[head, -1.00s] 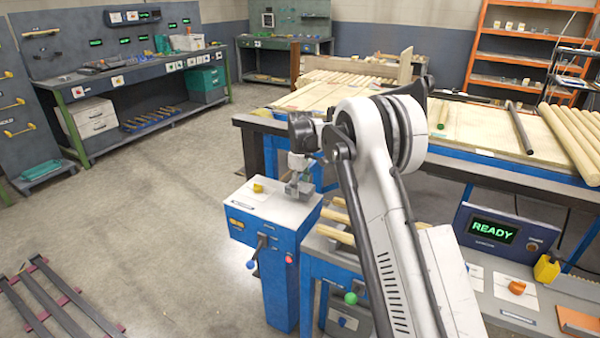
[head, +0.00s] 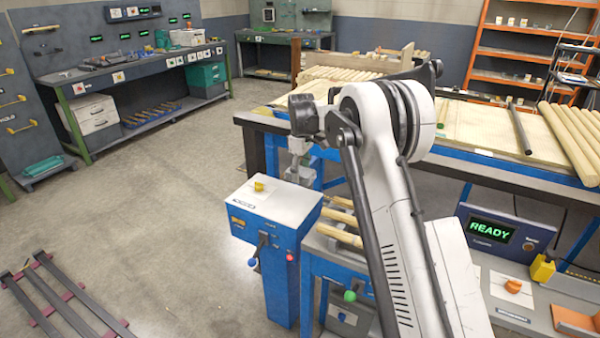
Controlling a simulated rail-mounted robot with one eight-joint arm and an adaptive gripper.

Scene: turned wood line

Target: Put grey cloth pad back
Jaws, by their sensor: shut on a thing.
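My gripper (head: 299,170) hangs from the end of my arm, just behind the far right corner of the blue machine cabinet's pale top (head: 275,203). It points down and is shut on a small grey thing, which I take to be the grey cloth pad (head: 301,179). The pad is small in the picture and partly hidden by the fingers, so its outline is not clear. It appears to be above the cabinet's top.
A panel reading READY (head: 494,232) and an orange knob (head: 513,286) are at right. The floor at left is mostly clear.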

